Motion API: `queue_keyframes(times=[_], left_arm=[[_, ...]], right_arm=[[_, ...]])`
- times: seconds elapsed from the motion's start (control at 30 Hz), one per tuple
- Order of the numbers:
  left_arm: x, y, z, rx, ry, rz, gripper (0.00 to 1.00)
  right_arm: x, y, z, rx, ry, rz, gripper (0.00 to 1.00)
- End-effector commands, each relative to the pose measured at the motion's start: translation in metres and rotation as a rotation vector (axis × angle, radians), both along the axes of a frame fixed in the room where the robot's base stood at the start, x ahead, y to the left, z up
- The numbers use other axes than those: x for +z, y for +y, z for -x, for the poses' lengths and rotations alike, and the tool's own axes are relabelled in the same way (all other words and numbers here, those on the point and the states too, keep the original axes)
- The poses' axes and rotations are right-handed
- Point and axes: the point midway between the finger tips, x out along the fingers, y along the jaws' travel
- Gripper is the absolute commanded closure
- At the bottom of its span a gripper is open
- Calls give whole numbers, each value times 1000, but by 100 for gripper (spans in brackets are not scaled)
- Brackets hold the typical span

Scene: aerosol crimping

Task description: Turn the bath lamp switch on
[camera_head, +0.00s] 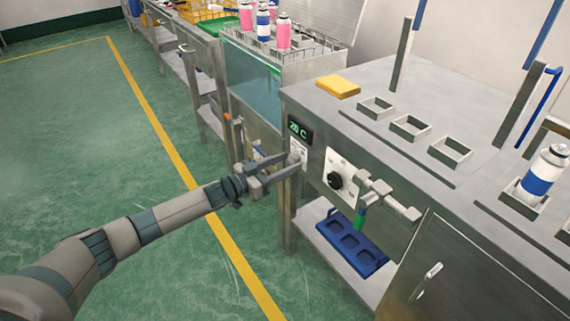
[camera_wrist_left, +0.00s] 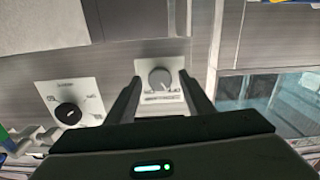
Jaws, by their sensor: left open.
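A grey round knob (camera_wrist_left: 160,77) on a white plate (camera_wrist_left: 150,68) is on the steel front panel in the left wrist view. In the head view its white plate (camera_head: 298,149) shows below the green 20 C display, partly hidden by my left gripper (camera_head: 288,164). I take this knob as the bath lamp switch; its label is too small to read. My left gripper is open, with its fingers (camera_wrist_left: 158,95) on either side of the knob in the wrist view. Whether they touch it, I cannot tell. My right gripper is not in view.
A black knob (camera_head: 335,181) on another white plate sits right of the switch, beside a grey pipe fitting (camera_head: 388,196). A blue tray (camera_head: 350,245) lies on the shelf below. A yellow sponge-like block (camera_head: 338,86) lies on top. Green floor at left is clear.

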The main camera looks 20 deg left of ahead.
Motion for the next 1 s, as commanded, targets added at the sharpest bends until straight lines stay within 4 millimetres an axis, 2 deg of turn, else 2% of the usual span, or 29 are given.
queue_keyframes(times=[0.03, 0.07, 0.2, 0.23, 0.67, 1.0], left_arm=[[0, 0, 0, 0, 0, 0, 52], [0, 0, 0, 0, 0, 0, 57], [0, 0, 0, 0, 0, 0, 91], [0, 0, 0, 0, 0, 0, 94], [0, 0, 0, 1, -30, -39, 93], [0, 1, 0, 1, -154, -199, 93]], right_arm=[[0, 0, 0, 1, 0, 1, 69], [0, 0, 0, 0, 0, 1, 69], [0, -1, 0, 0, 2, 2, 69], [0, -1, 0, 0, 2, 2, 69], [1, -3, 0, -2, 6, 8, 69], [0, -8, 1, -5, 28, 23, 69]])
